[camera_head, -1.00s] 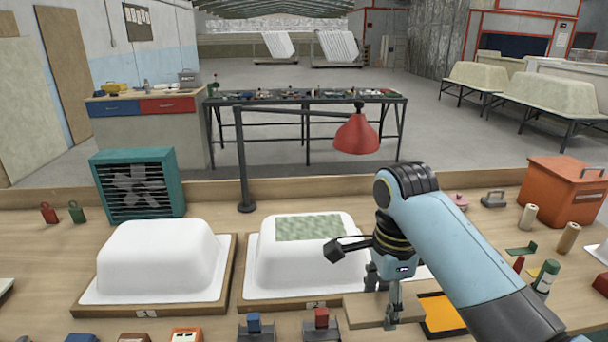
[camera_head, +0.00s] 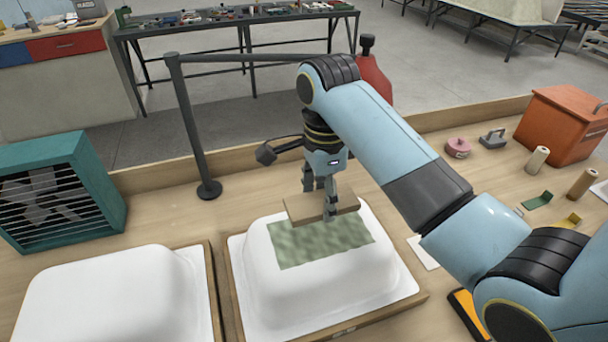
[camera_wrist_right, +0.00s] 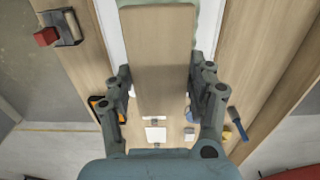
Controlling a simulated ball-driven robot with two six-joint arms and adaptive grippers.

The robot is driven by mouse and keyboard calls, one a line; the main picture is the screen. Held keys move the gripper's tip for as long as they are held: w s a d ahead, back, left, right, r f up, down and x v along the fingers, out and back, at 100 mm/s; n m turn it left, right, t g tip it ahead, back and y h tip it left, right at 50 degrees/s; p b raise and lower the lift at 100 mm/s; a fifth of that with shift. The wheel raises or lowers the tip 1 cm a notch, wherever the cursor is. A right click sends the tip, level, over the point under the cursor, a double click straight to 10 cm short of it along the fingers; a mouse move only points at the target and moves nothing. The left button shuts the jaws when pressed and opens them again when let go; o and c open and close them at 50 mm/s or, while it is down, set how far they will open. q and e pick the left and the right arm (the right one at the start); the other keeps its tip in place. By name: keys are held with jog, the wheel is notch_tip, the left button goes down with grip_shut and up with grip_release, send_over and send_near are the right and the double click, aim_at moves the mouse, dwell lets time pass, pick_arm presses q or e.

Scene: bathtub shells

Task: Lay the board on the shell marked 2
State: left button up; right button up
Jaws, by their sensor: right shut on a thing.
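The tan wooden board (camera_head: 296,209) is held flat by my right gripper (camera_head: 320,198) over the far part of the right-hand white shell (camera_head: 280,295). That shell has a mottled green patch (camera_head: 318,245) on its top, and the board covers the patch's far edge. I cannot tell whether board and shell touch. In the right wrist view the board (camera_wrist_right: 160,60) lies between the two fingers (camera_wrist_right: 160,105). A second white shell (camera_head: 110,300) is at the left. The marks on the shell bases are not legible. My left gripper is not in view.
A teal fan heater (camera_head: 60,190) stands at the far left. An orange box (camera_head: 565,125) and small items occupy the right side of the bench.

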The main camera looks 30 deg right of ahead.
aim_at(320, 233)
jog(key=shift+w, duration=0.15)
jog(key=shift+r, duration=0.1)
jog(key=shift+f, duration=0.8)
jog(key=shift+f+b, duration=1.15)
jog(key=shift+f, duration=1.8)
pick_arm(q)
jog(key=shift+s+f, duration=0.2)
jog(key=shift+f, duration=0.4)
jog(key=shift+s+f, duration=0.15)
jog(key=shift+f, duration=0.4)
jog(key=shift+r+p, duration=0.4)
pick_arm(e)
jog(key=shift+s+f, duration=0.25)
jog(key=shift+f, duration=0.05)
jog(key=o, duration=1.7)
jog(key=shift+w, duration=0.1)
jog(key=shift+c, duration=0.2)
jog(key=shift+r, duration=0.1)
